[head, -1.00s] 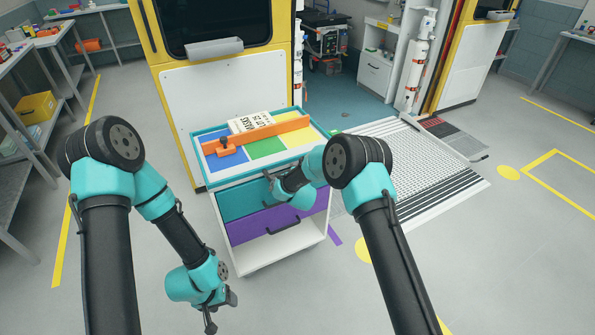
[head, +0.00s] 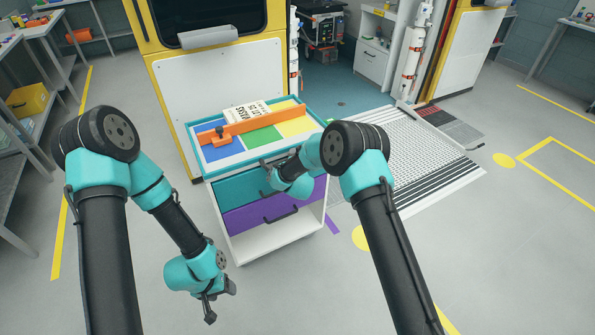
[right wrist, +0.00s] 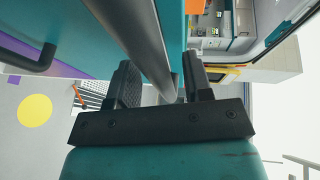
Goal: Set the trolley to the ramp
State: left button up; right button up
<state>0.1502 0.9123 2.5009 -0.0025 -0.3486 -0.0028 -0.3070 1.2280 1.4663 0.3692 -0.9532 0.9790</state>
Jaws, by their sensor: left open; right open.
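The trolley (head: 279,247) is a white cabinet with a teal drawer (head: 230,187) and a purple drawer (head: 245,218), standing upright on the floor. The ramp (head: 408,150), a pale perforated slope with dark stripes, lies to its right, apart from it. My right gripper (right wrist: 158,64) is open, with a grey bar (right wrist: 140,32) running between its fingers; contact cannot be told. In the head view the right gripper is at the trolley's front by the teal drawer, partly hidden by its own wrist. My left gripper (head: 220,300) is open and empty, low in front of the trolley's left side.
On the trolley top lie an orange bar (head: 255,127) and a masks box (head: 245,113). A yellow-framed white panel (head: 215,85) stands right behind it. Yellow floor spots (head: 503,160) and (head: 362,238) mark the floor. Shelves line the left; the floor at right is open.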

jog(key=s+d+r, duration=0.1)
jog(key=s+r, duration=0.2)
jog(key=s, duration=1.3)
jog(key=shift+s, duration=0.35)
jog(key=shift+d, duration=0.1)
jog(key=s+d+f+n+g+y, duration=0.1)
jog(key=s+d+f+n+g, duration=0.7)
jog(key=s+d+f, duration=0.5)
jog(key=s+d+f+n+g+y, duration=0.1)
jog(key=s+d+n+g, duration=0.2)
jog(key=s, duration=0.5)
jog(key=s+d+f+n+g, duration=0.2)
jog(key=s+d+n+g, duration=0.1)
jog(key=s, duration=0.5)
jog(key=shift+s+d+n+g+y, duration=0.15)
jog(key=shift+d+n+g+y, duration=0.2)
jog(key=shift+d+g, duration=0.35)
